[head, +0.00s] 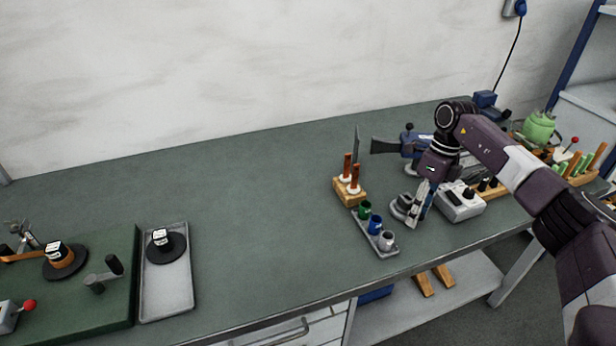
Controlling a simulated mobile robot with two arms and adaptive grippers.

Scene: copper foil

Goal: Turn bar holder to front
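A small wooden block (350,193) holding upright reddish-brown bars with pale collars stands on the green table, right of centre; it looks like the bar holder. A thin dark upright piece rises behind it. My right gripper (416,214) reaches in from the right and points down, to the right of this block and apart from it. Its fingertips are close to a round grey-and-black item (402,204); I cannot tell whether they touch it or how wide they stand. My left gripper is out of view.
A grey tray with green, blue and grey cups (374,230) stands in front of the block. A white control box (460,204) and a wooden rack (577,165) are to the right. A tray with a black reel (168,290) and a green board (95,312) are left. Mid-table is clear.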

